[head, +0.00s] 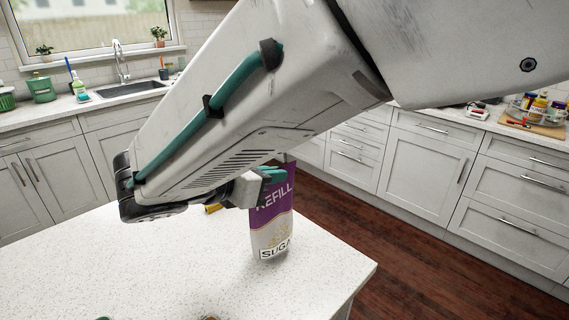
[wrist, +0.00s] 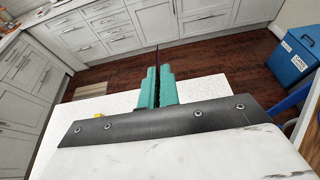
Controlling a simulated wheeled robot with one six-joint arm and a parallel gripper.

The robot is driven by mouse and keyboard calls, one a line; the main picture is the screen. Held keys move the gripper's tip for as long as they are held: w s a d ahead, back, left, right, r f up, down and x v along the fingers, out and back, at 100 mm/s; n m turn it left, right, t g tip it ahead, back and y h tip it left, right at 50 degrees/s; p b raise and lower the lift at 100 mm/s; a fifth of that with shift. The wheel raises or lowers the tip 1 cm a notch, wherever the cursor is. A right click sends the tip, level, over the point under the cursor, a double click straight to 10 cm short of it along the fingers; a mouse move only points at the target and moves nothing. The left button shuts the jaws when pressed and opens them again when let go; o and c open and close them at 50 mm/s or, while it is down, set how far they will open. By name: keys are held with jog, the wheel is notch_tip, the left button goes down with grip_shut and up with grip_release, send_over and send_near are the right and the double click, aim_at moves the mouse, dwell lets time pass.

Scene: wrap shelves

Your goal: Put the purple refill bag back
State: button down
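The purple refill bag (head: 271,230) is purple above and whitish below, with "REFILL" and "SUGAR" lettering. It is upright near the right corner of the white speckled counter (head: 180,275); I cannot tell whether its base touches the counter. My gripper (head: 275,174) is at the bag's top edge, with its teal fingers closed on it. In the wrist view, the fingers (wrist: 158,72) are nearly together with a thin dark purple edge (wrist: 157,54) between them. The rest of the bag is hidden there.
A small yellow item (head: 212,208) lies on the counter left of the bag, partly behind my arm. Wooden floor (head: 400,265) separates the counter from grey cabinets (head: 420,165). A blue bin (wrist: 292,62) stands at the right in the wrist view. The counter's front is mostly clear.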

aim_at(271, 212)
jog(key=shift+f, duration=1.1)
jog(key=shift+f, duration=0.15)
jog(key=c, duration=1.6)
grip_release()
jog(key=shift+c, duration=0.2)
